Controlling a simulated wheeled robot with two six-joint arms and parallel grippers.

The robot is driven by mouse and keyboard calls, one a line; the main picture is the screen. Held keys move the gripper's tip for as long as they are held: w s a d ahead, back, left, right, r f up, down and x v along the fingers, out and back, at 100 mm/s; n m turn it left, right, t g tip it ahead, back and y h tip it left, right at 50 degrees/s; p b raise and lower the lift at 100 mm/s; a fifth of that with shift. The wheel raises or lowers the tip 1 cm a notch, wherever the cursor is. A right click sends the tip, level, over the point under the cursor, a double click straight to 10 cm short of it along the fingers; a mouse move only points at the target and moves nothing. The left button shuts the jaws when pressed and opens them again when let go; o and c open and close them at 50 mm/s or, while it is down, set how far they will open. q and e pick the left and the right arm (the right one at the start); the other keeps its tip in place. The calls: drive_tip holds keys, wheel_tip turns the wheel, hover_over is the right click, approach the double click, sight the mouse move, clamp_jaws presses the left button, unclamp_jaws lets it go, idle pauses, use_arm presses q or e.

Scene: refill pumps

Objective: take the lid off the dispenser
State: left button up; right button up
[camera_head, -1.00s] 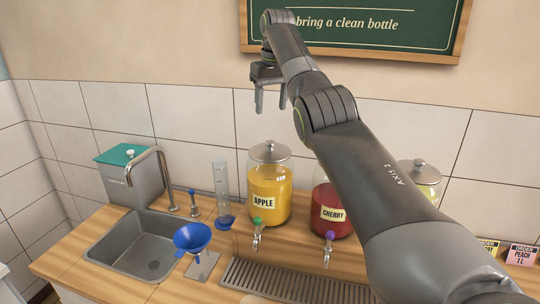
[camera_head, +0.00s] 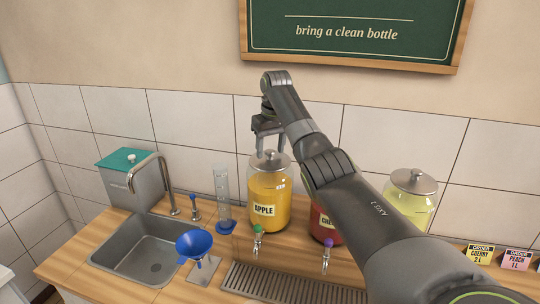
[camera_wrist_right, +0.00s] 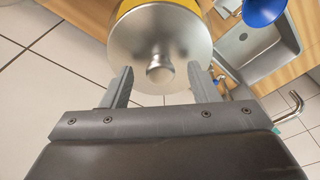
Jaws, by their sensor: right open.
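The apple dispenser (camera_head: 268,209) is a glass jar of orange-yellow liquid with an APPLE label and a green-handled tap. Its round metal lid (camera_head: 263,166) with a knob (camera_head: 270,155) sits on top. In the right wrist view the lid (camera_wrist_right: 190,40) and its knob (camera_wrist_right: 160,70) show close up. My right gripper (camera_head: 269,148) is open just above the lid, its fingers pointing down near the knob. In the right wrist view the knob lies between the two fingers, around their tips; I cannot tell contact. My left gripper is not in view.
A cherry dispenser (camera_head: 324,224), partly behind my right arm, and a pale yellow dispenser (camera_head: 408,208) stand to the right. A sink (camera_head: 150,255), blue funnel (camera_head: 193,245) and measuring cylinder (camera_head: 223,190) are to the left. A drip grille (camera_head: 285,285) lies in front.

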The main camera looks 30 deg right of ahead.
drive_tip(key=shift+f, duration=0.55)
drive_tip(key=c, duration=1.1)
drive_tip(key=shift+w, duration=0.1)
drive_tip(key=shift+r, duration=0.2)
